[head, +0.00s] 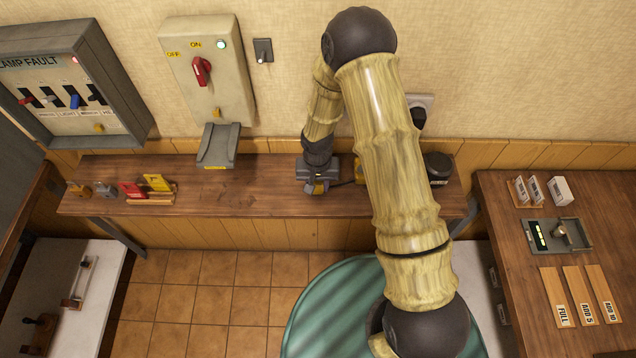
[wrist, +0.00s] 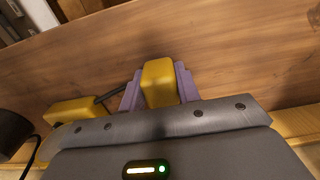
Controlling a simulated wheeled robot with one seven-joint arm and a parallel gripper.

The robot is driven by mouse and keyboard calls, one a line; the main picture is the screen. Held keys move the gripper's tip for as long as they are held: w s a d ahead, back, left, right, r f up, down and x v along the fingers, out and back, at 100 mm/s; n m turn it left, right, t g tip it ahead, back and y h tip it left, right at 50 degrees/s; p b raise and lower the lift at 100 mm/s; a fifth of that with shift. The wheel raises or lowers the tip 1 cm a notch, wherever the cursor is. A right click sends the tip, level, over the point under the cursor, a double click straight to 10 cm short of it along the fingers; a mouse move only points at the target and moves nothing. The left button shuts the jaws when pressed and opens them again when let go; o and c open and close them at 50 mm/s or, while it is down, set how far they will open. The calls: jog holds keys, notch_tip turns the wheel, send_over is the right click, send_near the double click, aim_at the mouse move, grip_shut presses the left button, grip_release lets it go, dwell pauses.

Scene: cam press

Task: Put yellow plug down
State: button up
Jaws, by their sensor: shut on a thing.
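The yellow plug (wrist: 158,83) sits between the two purple fingers of my gripper (wrist: 157,76) in the wrist view. The fingers are closed against its sides. In the head view my gripper (head: 318,186) is low over the wooden shelf (head: 245,188), right of its middle, and mostly covers the plug. I cannot tell whether the plug touches the shelf. A dark cord (wrist: 110,93) runs left from the plug to a yellow block (wrist: 75,110) near the wall. That block also shows in the head view (head: 359,172), partly behind my arm.
A black round object (head: 438,167) stands on the shelf at right, below a wall socket (head: 424,102). Coloured tags and a small rack (head: 150,198) sit at the shelf's left end. A grey chute (head: 218,147) meets the shelf's back. The shelf between rack and gripper is clear.

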jog(key=shift+f, duration=0.35)
jog(key=o, duration=1)
jog(key=shift+r, duration=0.2)
jog(key=shift+r+p, duration=0.5)
jog(key=shift+r, duration=0.1)
jog(key=shift+w+r+b, duration=0.1)
jog(key=shift+r+b, duration=0.15)
jog(key=shift+b, duration=0.1)
notch_tip(320, 180, up, 11)
jog(key=b, duration=0.2)
jog(key=shift+r+b, duration=0.1)
jog(key=shift+b, duration=0.25)
jog(key=shift+d+r, duration=0.1)
